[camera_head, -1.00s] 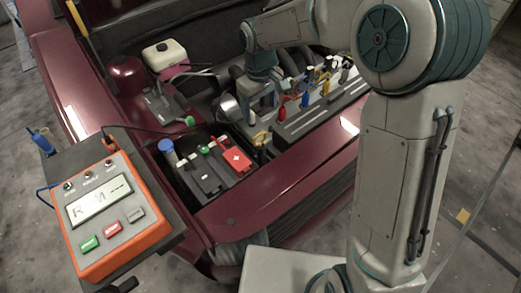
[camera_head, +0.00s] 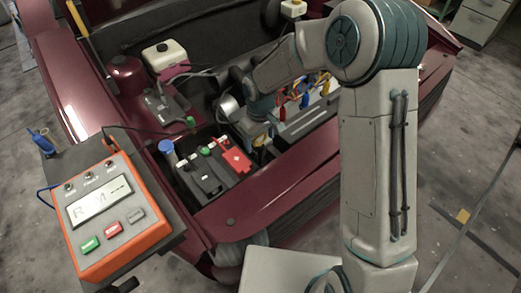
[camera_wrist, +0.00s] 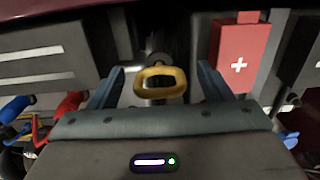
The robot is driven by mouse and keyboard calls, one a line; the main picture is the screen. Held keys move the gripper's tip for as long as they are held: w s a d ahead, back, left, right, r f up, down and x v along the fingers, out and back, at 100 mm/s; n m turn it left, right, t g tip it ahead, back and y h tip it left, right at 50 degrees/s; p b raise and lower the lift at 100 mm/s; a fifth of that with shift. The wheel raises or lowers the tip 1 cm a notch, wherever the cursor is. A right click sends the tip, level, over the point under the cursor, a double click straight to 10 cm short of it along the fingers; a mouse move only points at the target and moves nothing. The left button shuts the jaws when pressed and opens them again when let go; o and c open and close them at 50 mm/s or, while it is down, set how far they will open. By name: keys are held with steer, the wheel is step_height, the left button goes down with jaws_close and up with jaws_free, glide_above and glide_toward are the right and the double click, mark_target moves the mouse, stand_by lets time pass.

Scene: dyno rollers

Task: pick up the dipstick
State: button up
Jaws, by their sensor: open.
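The dipstick (camera_wrist: 178,72) shows its yellow ring handle in the middle of the wrist view, with the part below it dark and hard to see. My gripper (camera_wrist: 162,84) is open, with one blue-grey finger to each side of the handle and a gap on both sides. In the head view my gripper (camera_head: 261,133) is low over the engine bay, right of the battery. Only a bit of the yellow handle (camera_head: 260,141) shows there, and my gripper and wrist hide the rest.
The battery with its red cover (camera_head: 236,160) is close beside the gripper; the red cover (camera_wrist: 238,60) also shows in the wrist view. Coloured leads (camera_head: 305,92) lie to the right. An orange meter box (camera_head: 110,215) is at left.

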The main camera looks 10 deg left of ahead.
steer(key=c, duration=1.3)
steer(key=shift+r, duration=0.1)
step_height(320, 180, up, 28)
steer(key=shift+f+p, duration=0.1)
steer(key=shift+p, duration=0.3)
